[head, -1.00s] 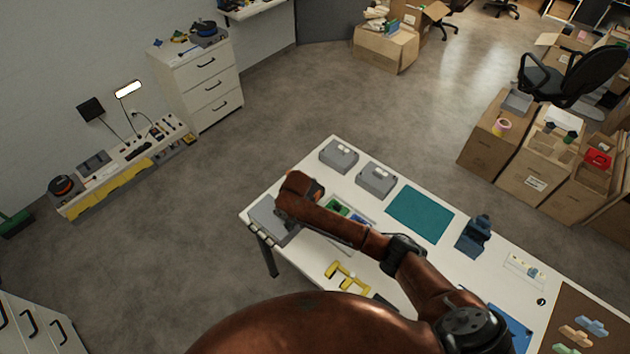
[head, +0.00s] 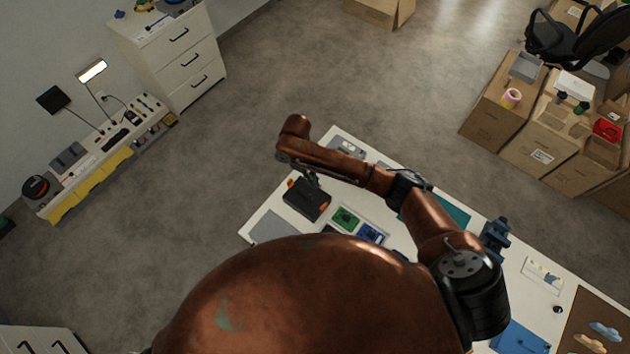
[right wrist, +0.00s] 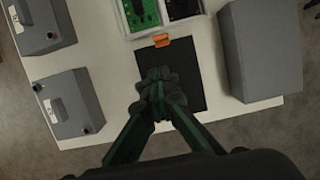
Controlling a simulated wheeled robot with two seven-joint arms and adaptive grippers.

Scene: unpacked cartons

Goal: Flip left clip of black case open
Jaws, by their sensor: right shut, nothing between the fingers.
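The black case (head: 303,202) lies on the white table in the head view, near its left corner, with an orange clip (head: 324,211) at its right side and a bit of orange at its upper left. In the right wrist view the case (right wrist: 188,85) is a dark panel with one orange clip (right wrist: 176,41) at its top edge. My right gripper (right wrist: 156,76) is shut and empty in front of the case's left part, below the clip in the picture and apart from it. Its height above the case is unclear. The other clip is not visible there. My left gripper is out of view.
Green and blue boards (head: 358,224) sit in a tray beside the case. A grey block (right wrist: 262,50) stands right of the case in the wrist view. Two grey boxes (right wrist: 68,103) stand at its left. The table edge is close to the case.

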